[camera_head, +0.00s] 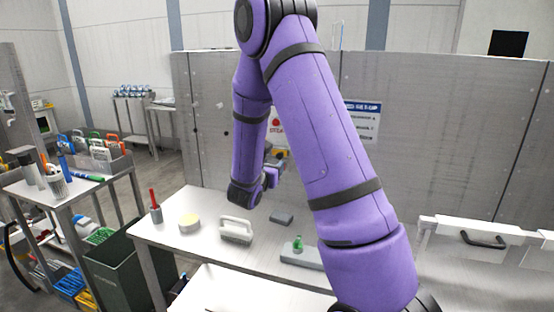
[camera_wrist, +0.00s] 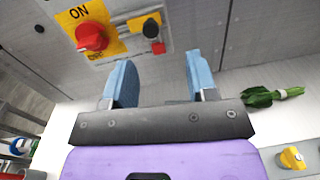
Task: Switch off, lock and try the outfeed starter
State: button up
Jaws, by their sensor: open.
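The outfeed starter's red rotary switch (camera_wrist: 92,37) sits on a yellow plate (camera_wrist: 72,20) marked ON in the wrist view. Right of it on the same panel are a small yellow piece (camera_wrist: 138,24) with a dark round part and a dark-red block (camera_wrist: 158,47); I cannot tell exactly what they are. My gripper (camera_wrist: 158,62) is open and empty, its blue fingers pointing at the panel below and right of the switch. In the head view my gripper (camera_head: 270,177) is near the wall, and my arm partly hides the starter. No lock can be clearly identified.
A leafy green bunch (camera_wrist: 272,96) lies right of my gripper. A dark bin (camera_head: 125,268) stands left.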

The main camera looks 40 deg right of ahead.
aim_at(279, 157)
jog(key=shift+n+t, duration=0.6)
jog(key=x, duration=0.3)
jog(key=f+x, duration=0.1)
jog(key=x, duration=0.3)
jog(key=w+x, duration=0.1)
jog(key=x, duration=0.3)
jog(key=shift+a+f, duration=0.3)
jog(key=shift+c, duration=0.5)
